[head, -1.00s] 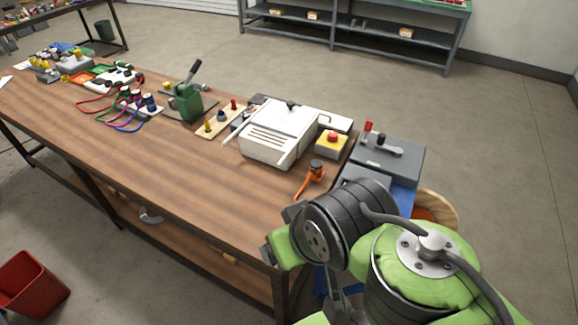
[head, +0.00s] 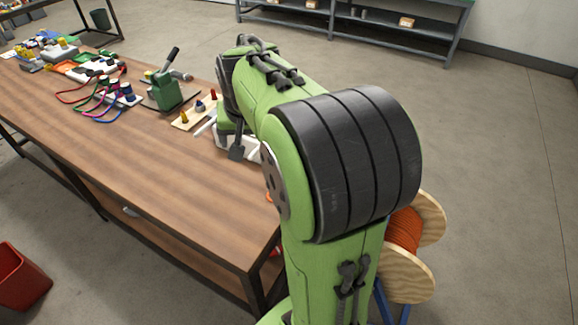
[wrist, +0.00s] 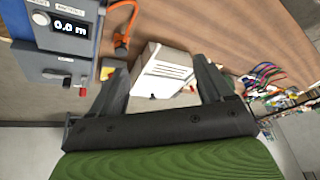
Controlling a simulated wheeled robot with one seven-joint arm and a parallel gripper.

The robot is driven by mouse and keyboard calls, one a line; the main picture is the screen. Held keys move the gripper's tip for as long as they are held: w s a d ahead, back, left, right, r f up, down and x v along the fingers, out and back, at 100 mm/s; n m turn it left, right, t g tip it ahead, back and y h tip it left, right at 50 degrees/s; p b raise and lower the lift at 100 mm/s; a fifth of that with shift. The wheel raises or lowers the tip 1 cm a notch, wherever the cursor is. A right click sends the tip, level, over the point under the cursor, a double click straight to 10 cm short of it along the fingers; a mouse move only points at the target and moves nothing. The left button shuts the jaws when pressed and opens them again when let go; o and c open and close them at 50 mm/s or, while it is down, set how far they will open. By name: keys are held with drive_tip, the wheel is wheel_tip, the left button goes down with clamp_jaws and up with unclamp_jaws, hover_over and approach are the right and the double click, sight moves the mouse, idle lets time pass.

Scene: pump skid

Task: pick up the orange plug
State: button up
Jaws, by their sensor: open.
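An orange piece with a dark part (wrist: 123,40) lies on the wooden bench at the upper left of the wrist view, between the grey display box and the white box. It may be the orange plug, but I cannot tell for sure. In the head view only a sliver of orange (head: 268,197) shows at the bench edge; my arm hides the rest. My gripper (wrist: 160,65) is open and empty, its fingers spread in front of the white box (wrist: 165,72). The orange piece is beyond and left of the fingers in the wrist view.
A grey box with a display (wrist: 68,27) and a red lever (wrist: 84,91) stands left of the fingers. A yellow button box (wrist: 107,69) is beside the left finger. A green press (head: 165,88) and cables (head: 98,100) stand along the bench. The front bench top (head: 160,165) is clear.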

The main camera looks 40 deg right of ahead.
drive_tip(key=w+d+f+m+b, duration=0.1)
drive_tip(key=w+d+f, duration=0.1)
drive_tip(key=d+f, duration=0.5)
drive_tip(key=w+d+f+m+g+h+b, duration=0.1)
drive_tip(key=w+d+f+m, duration=0.1)
drive_tip(key=d+f, duration=0.6)
drive_tip(key=w+d+f+m+g+h+b, duration=0.1)
drive_tip(key=w+d+f+m, duration=0.1)
drive_tip(key=w+d+f, duration=0.2)
drive_tip(key=shift+s+d+b+x, duration=0.1)
drive_tip(key=shift+s+d+x, duration=0.1)
drive_tip(key=shift+x, duration=0.85)
drive_tip(key=shift+s+d+b+x, duration=0.1)
drive_tip(key=shift+d+b+x, duration=0.1)
drive_tip(key=shift+x, duration=0.85)
drive_tip(key=shift+s+d+b+x, duration=0.1)
drive_tip(key=shift+d+x, duration=0.1)
drive_tip(key=shift+x, duration=0.85)
drive_tip(key=x, duration=0.5)
drive_tip(key=shift+w+d+f, duration=0.15)
drive_tip(key=shift+d+f, duration=0.05)
drive_tip(key=shift+f, duration=0.15)
drive_tip(key=shift+a+r, duration=0.1)
drive_tip(key=shift+c, duration=0.5)
drive_tip(key=c, duration=1.1)
wheel_tip(320, 180, up, 10)
drive_tip(key=shift+p, duration=0.5)
drive_tip(key=shift+c, duration=0.2)
